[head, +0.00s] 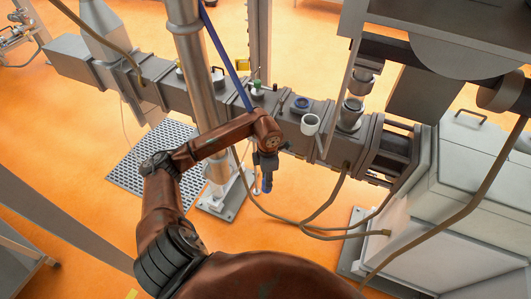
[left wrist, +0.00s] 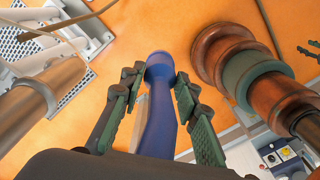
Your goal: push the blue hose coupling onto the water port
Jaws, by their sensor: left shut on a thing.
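My left gripper (head: 266,164) hangs in front of the long grey barrel (head: 160,80), pointing down. It is shut on the blue hose coupling (head: 267,185), whose lower end sticks out below the fingers. In the left wrist view, the blue coupling (left wrist: 158,68) lies between the two dark green finger pads of the gripper (left wrist: 157,80), its wide round end past the fingertips. A blue hose (head: 224,50) runs down from the top to behind my arm. A blue-ringed fitting (head: 301,103) sits on top of the barrel; I cannot tell whether it is the water port. My right gripper is not in view.
A steel column (head: 193,60) stands behind my forearm. Brown hoses (head: 330,230) hang low at the right, near a grey cabinet (head: 460,220). Orange floor lies open below the gripper.

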